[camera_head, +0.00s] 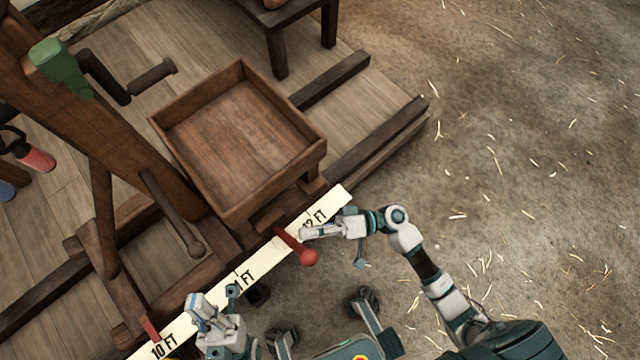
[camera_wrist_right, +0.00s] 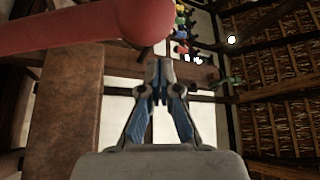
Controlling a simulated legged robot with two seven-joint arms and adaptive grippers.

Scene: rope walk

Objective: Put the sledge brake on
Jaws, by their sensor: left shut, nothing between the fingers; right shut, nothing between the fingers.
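A red lever with a round knob (camera_head: 297,247) sticks out from the front of the wooden sledge (camera_head: 215,245), past the measuring strip. I take it to be the brake handle. In the right wrist view the red lever (camera_wrist_right: 75,30) crosses the upper left, its knob close to my fingers. My right gripper (camera_head: 304,232) is shut and empty, just beside the lever on its right; I cannot tell whether they touch. The right fingertips (camera_wrist_right: 160,72) are together in the wrist view. My left gripper (camera_head: 193,301) is shut and empty, low over the strip's left part.
A pale strip marked in feet (camera_head: 260,265) runs along the sledge's front edge. An empty wooden tray (camera_head: 240,135) sits on the sledge. A small red peg (camera_head: 150,329) is at the lower left. A cranked post (camera_head: 110,130) stands left. The straw-strewn floor (camera_head: 520,150) at right is clear.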

